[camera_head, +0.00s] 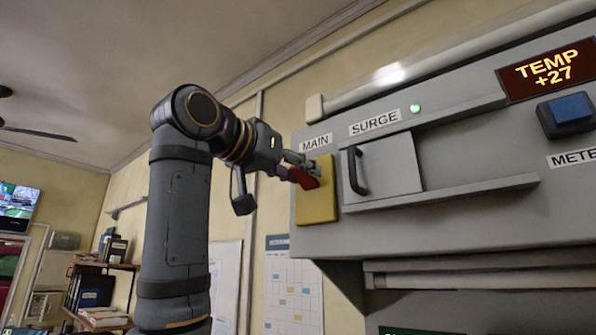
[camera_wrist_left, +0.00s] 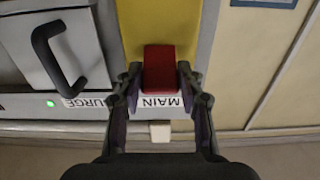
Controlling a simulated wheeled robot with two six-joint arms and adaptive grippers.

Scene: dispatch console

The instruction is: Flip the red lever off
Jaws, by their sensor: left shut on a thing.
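The red lever (camera_head: 304,179) sticks out from a yellow plate (camera_head: 318,205) under the MAIN label (camera_head: 316,142) on the grey console. In the head view it slants down and outward from the plate. My left gripper (camera_head: 297,167) is at the lever, its fingers partly covering it. In the left wrist view the red lever (camera_wrist_left: 159,68) sits between the two fingertips of my left gripper (camera_wrist_left: 160,75), and the jaws are shut on it. My right gripper is in neither view.
To the right of the plate is a grey SURGE panel (camera_head: 400,168) with a dark handle (camera_head: 357,170) and a lit green light (camera_head: 415,108). A blue button (camera_head: 571,108) and a TEMP display (camera_head: 545,70) are farther right. Shelves (camera_head: 100,285) stand at the far left.

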